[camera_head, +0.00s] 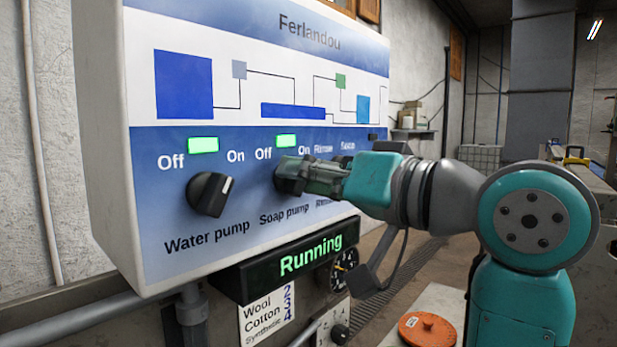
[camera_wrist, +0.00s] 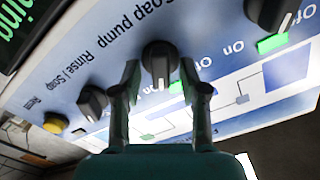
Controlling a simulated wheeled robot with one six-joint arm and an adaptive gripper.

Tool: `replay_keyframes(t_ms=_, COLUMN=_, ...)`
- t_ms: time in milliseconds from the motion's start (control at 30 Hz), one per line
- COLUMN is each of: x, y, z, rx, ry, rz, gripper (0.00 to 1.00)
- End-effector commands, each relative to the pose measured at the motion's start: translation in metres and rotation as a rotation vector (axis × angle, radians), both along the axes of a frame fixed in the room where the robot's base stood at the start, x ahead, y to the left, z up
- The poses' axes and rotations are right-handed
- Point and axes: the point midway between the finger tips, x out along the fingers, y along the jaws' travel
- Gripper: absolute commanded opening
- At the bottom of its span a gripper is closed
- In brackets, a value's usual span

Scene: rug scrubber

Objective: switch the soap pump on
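The soap pump knob (camera_wrist: 160,56) is a black dial on the blue and white control panel (camera_head: 260,25). In the wrist view, my gripper (camera_wrist: 160,66) has one finger on each side of it. The fingers look parted, with narrow gaps beside the knob; contact is not clear. The knob's white mark points down in the wrist picture, toward the panel's upper part.
The water pump knob (camera_head: 210,194) is left of my gripper, its mark toward On, under a lit green light (camera_head: 203,145). The rinse/soap knob (camera_wrist: 92,103) is on the other side. A display (camera_head: 300,262) below reads "Running". An orange lid (camera_head: 427,330) lies lower right.

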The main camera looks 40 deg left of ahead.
Motion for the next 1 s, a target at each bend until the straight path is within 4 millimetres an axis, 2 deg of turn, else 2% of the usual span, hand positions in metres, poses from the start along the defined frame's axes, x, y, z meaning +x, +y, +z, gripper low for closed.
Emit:
replay_keyframes(t_ms=233, x=0.000, y=-0.001, z=0.000, rx=0.000, ry=-0.001, rz=0.000, gripper=0.44)
replay_keyframes(t_ms=367, x=0.000, y=-0.010, z=0.000, rx=0.001, ry=-0.002, rz=-0.001, gripper=0.44)
replay_keyframes(t_ms=800, x=-0.006, y=-0.090, z=0.000, rx=0.000, ry=-0.001, rz=-0.004, gripper=0.44)
replay_keyframes(t_ms=1000, x=-0.008, y=-0.113, z=0.000, rx=0.000, ry=-0.001, rz=-0.001, gripper=0.44)
